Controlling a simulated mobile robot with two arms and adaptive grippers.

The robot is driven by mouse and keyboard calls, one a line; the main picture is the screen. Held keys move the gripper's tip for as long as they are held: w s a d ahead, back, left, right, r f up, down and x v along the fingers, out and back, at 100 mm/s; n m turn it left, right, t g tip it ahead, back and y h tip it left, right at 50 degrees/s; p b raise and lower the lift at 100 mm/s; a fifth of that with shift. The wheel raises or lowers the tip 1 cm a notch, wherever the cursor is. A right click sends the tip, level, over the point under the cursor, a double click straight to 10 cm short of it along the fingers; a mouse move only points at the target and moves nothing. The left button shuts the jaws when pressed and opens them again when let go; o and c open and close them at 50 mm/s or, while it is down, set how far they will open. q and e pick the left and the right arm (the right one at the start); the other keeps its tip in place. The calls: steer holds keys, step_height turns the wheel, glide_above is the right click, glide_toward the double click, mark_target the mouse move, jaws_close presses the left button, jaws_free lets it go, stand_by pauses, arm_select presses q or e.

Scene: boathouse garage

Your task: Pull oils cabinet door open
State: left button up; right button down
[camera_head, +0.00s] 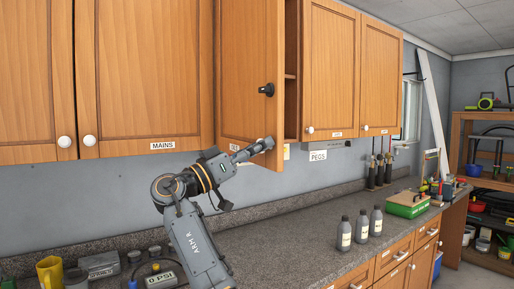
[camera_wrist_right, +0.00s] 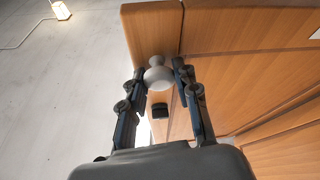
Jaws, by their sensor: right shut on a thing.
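A wooden wall cabinet door (camera_head: 248,70) stands swung open in the head view, with a black fitting (camera_head: 266,90) on its face. Part of the cabinet's inside and a shelf edge (camera_head: 290,76) show to its right. No label for oils is readable. My right gripper (camera_head: 262,146) is at the door's lower free corner. In the wrist view its two fingers (camera_wrist_right: 158,80) are closed around a round white knob (camera_wrist_right: 157,74) on the door. My left gripper is not in view.
Closed cabinets flank the door, with one labelled MAINS (camera_head: 162,145) and a PEGS label (camera_head: 318,155) on the wall. The counter's middle is clear.

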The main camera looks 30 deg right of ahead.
steer(key=c, duration=1)
jaws_free()
steer(key=shift+d, duration=0.1)
steer(key=shift+o, duration=0.2)
steer(key=v, duration=1.2)
